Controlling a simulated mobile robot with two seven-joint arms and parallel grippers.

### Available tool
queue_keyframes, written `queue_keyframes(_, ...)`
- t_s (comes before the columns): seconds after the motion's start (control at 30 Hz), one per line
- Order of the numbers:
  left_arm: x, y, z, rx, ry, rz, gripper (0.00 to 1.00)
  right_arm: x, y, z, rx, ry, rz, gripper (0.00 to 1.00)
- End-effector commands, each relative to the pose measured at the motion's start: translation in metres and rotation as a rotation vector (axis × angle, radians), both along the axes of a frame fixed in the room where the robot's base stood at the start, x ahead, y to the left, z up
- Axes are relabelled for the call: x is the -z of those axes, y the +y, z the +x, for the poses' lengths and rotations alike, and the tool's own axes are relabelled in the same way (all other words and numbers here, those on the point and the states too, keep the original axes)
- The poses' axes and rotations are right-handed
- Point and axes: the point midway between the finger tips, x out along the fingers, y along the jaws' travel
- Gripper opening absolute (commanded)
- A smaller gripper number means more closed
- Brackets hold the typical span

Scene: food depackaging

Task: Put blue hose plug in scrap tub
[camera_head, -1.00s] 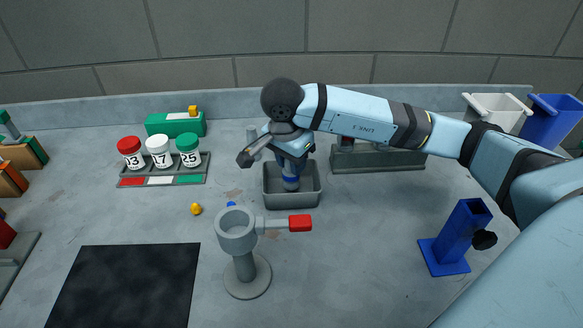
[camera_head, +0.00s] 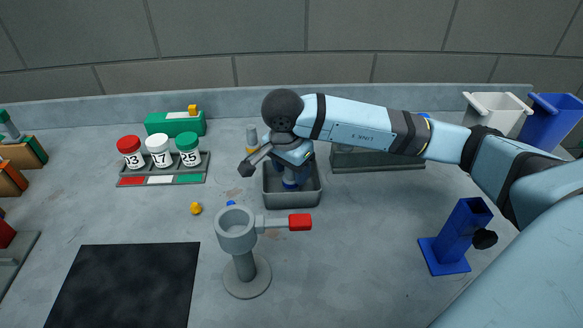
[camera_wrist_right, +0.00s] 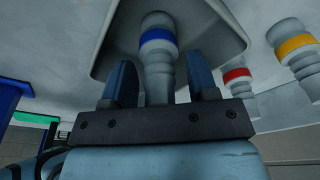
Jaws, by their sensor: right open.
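The blue hose plug, a grey ribbed plug with a blue band (camera_wrist_right: 158,40), stands between the two fingers of my right gripper (camera_wrist_right: 160,78) in the right wrist view. Those fingers are open, with a gap on each side of the plug. Its far end is at the floor of the grey tub (camera_wrist_right: 225,20). In the head view my right gripper (camera_head: 291,172) reaches down into the grey tub (camera_head: 292,200) at mid-bench, and its wrist hides part of the tub's inside. My left gripper is not in view.
A yellow-banded plug (camera_head: 252,138) stands behind the tub; a red-banded plug (camera_wrist_right: 237,76) shows in the wrist view. A grey cup stand with a red handle (camera_head: 240,232) is in front. Numbered jars (camera_head: 158,152) are left. A blue holder (camera_head: 460,238) is right. The front middle-right bench is clear.

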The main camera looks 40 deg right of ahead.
Motion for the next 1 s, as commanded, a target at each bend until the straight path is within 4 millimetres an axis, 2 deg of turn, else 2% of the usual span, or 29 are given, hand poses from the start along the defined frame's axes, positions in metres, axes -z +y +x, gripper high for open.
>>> queue_keyframes(0.03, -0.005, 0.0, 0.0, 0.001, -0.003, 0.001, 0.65, -0.006, 0.0, 0.0, 0.0, -0.001, 0.0, 0.54)
queue_keyframes(0.17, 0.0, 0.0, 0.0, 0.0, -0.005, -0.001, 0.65, -0.025, 0.003, 0.0, -0.002, -0.005, 0.0, 0.54)
queue_keyframes(0.4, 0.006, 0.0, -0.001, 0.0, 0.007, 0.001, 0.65, -0.08, 0.012, -0.002, -0.002, -0.006, 0.0, 0.54)
queue_keyframes(0.53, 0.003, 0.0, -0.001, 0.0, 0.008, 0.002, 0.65, -0.103, 0.015, -0.003, 0.0, -0.005, -0.001, 0.54)
queue_keyframes(0.73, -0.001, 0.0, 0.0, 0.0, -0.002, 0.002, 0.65, -0.118, 0.017, -0.004, 0.0, -0.001, 0.0, 0.54)
queue_keyframes(1.0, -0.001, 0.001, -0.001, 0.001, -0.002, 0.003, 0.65, -0.121, 0.018, -0.004, 0.0, 0.0, 0.0, 0.54)
